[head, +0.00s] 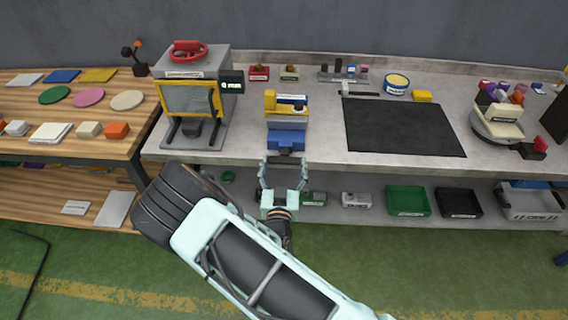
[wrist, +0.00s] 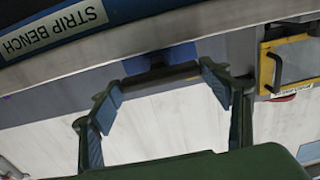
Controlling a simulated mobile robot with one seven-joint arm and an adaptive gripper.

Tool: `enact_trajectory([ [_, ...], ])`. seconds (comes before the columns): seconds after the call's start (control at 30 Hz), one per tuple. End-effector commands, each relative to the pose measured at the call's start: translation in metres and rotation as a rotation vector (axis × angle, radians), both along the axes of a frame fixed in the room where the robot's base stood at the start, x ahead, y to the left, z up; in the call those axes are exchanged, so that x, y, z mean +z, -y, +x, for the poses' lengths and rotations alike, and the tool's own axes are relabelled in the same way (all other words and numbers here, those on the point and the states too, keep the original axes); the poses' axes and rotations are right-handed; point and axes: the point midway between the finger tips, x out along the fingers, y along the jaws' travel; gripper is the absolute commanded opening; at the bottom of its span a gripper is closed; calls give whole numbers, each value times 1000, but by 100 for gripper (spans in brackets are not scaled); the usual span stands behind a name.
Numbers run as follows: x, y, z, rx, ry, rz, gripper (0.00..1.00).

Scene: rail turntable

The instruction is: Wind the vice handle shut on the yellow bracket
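The blue vice (head: 287,137) stands at the front edge of the grey bench, and its blue body shows partly in the wrist view (wrist: 172,55). The yellow bracket (head: 270,101) stands upright at the vice's top; its contact with the jaws is too small to tell. The dark vice handle (head: 285,151) is at the vice's front, and in the wrist view it appears as a dark bar (wrist: 160,79). My gripper (head: 284,161) is open just in front of the handle. In the wrist view its fingers (wrist: 158,85) are spread, with the bar between or just beyond their tips.
A yellow-framed machine (head: 190,97) with a red wheel stands left of the vice. A black mat (head: 403,127) lies to the right. The lower shelf (head: 330,208) holds a green tray (head: 408,201) and a black tray (head: 458,202). Green floor is clear in front.

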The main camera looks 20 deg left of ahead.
Motion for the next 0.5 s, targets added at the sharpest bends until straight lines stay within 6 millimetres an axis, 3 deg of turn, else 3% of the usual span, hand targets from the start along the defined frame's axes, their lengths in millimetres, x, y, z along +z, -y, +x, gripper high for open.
enact_trajectory([
  [0.2,0,0,0,0,0,0,45],
  [0.5,1,0,0,0,-10,41,45],
])
